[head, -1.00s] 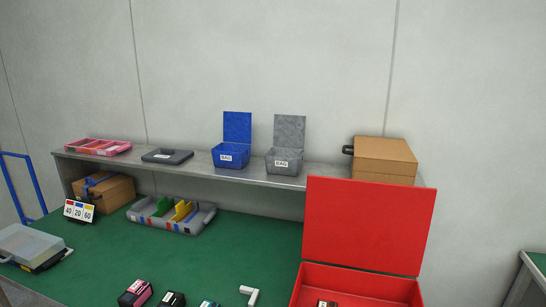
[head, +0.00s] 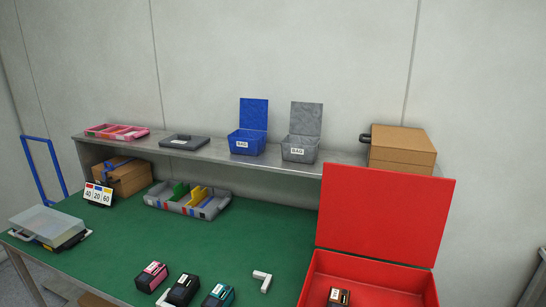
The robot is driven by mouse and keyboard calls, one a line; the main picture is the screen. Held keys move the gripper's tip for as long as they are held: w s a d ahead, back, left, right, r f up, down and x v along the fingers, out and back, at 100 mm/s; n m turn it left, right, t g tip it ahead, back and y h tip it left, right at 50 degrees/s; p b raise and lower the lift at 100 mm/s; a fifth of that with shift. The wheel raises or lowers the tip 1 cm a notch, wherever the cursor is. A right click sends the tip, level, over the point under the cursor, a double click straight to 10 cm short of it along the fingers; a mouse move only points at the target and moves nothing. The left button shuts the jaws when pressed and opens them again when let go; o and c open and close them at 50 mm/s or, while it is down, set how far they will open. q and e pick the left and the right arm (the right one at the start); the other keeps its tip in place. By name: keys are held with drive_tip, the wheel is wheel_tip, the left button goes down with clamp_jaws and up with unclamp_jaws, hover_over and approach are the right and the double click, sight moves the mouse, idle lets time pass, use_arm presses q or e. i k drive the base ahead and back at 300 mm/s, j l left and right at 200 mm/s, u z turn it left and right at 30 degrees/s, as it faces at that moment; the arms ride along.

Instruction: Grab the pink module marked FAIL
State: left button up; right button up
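A pink and black module (head: 152,277) stands on the green tabletop near the front edge, in the lower middle-left of the head view. It has a small pale label on top, too small to read. A black module (head: 183,290) and a teal and black module (head: 217,297) stand to its right. Another small dark module (head: 339,296) with a pale label lies inside the open red box (head: 316,272); its colour is hard to tell. Neither of my grippers is in view.
A white angled piece (head: 262,280) lies between the modules and the red box. A grey divided tray (head: 188,203), a number sign (head: 98,194) and a clear-lidded case (head: 47,227) stand farther back and left. The green tabletop (head: 150,238) between is clear.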

sight(152, 276)
drive_tip(key=i+j+z, duration=0.1)
drive_tip(key=j+z, duration=0.15)
drive_tip(key=j, duration=0.45)
drive_tip(key=i+j+z, duration=0.2)
drive_tip(key=j, duration=0.55)
drive_tip(key=k+l, duration=0.05)
drive_tip(key=k, duration=0.05)
